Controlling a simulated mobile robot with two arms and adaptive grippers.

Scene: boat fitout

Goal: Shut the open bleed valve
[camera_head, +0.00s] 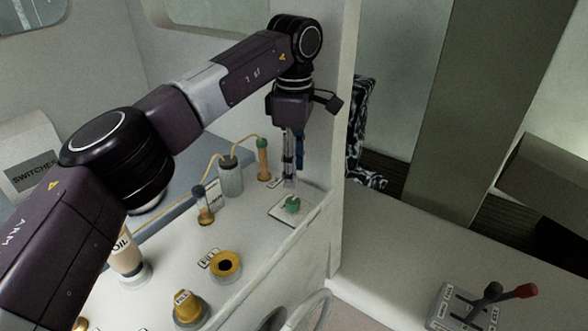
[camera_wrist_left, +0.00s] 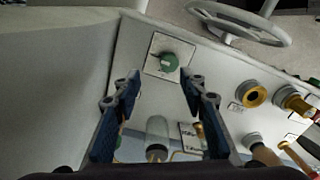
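A green knob (camera_head: 292,205) sits on a pale square plate near the right edge of the white counter. It also shows in the left wrist view (camera_wrist_left: 169,62), just beyond the fingertips. I cannot read any label on its plate or tell its setting. My left gripper (camera_head: 293,180) points down above the knob. In the left wrist view its two blue-padded fingers (camera_wrist_left: 160,80) are spread apart with nothing between the tips. The fingers look apart from the knob. My right gripper is not in view.
A grey cylinder (camera_head: 230,178) and a green-topped amber fitting (camera_head: 263,162) stand behind the knob; a blue-topped fitting (camera_head: 204,206) stands left. A yellow filler ring (camera_head: 226,266) and yellow cap (camera_head: 187,306) are nearer. A wall post rises right of the arm.

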